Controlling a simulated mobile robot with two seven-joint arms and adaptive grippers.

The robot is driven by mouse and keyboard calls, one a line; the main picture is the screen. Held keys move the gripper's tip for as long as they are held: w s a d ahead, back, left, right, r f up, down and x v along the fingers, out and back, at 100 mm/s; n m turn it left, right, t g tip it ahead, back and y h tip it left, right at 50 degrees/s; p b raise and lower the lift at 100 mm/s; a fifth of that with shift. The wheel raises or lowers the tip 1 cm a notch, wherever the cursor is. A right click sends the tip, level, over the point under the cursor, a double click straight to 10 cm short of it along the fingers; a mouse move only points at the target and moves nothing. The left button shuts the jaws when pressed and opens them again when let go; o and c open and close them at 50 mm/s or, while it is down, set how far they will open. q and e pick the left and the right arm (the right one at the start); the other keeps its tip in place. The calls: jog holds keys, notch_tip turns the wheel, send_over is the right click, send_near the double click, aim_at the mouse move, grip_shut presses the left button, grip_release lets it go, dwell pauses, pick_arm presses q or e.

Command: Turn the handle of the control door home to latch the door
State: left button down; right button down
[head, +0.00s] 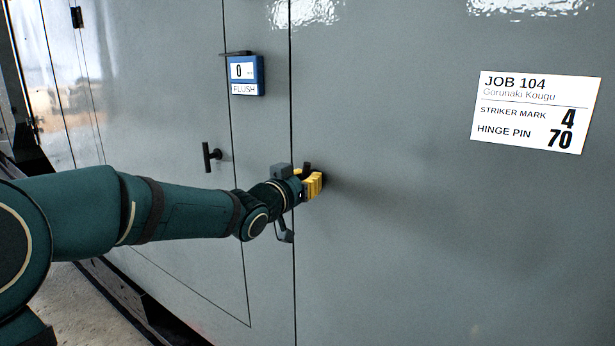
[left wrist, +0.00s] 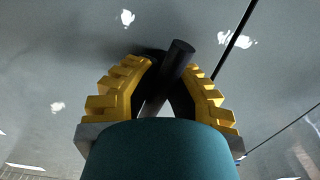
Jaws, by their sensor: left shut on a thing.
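A black bar handle (head: 306,166) stands out from the grey cabinet front, just right of a vertical seam. My left gripper (head: 313,184) is shut on this handle, and its yellow fingers cover most of it in the head view. In the left wrist view the handle (left wrist: 180,55) runs between the two fingers, tilted with its near end up and to the right. The handle's base is in shadow behind the fingers. The grey door panel (head: 400,240) around the handle looks level with its neighbour at the seam. My right gripper is not in view.
A second black T-handle (head: 208,157) stands upright on the panel to the left, near my left arm. A blue gauge (head: 246,76) reading 0 and FLUSH is above it. A white job card (head: 536,111) is on the right.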

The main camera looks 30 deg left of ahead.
pick_arm(q)
jog(key=shift+n, duration=0.9)
jog(key=shift+f, duration=0.1)
jog(key=c, duration=0.8)
grip_release()
jog(key=shift+c, duration=0.2)
jog(key=s+a, duration=0.1)
jog(key=s, duration=1.1)
jog(key=shift+a, duration=0.3)
jog(key=shift+w, duration=0.1)
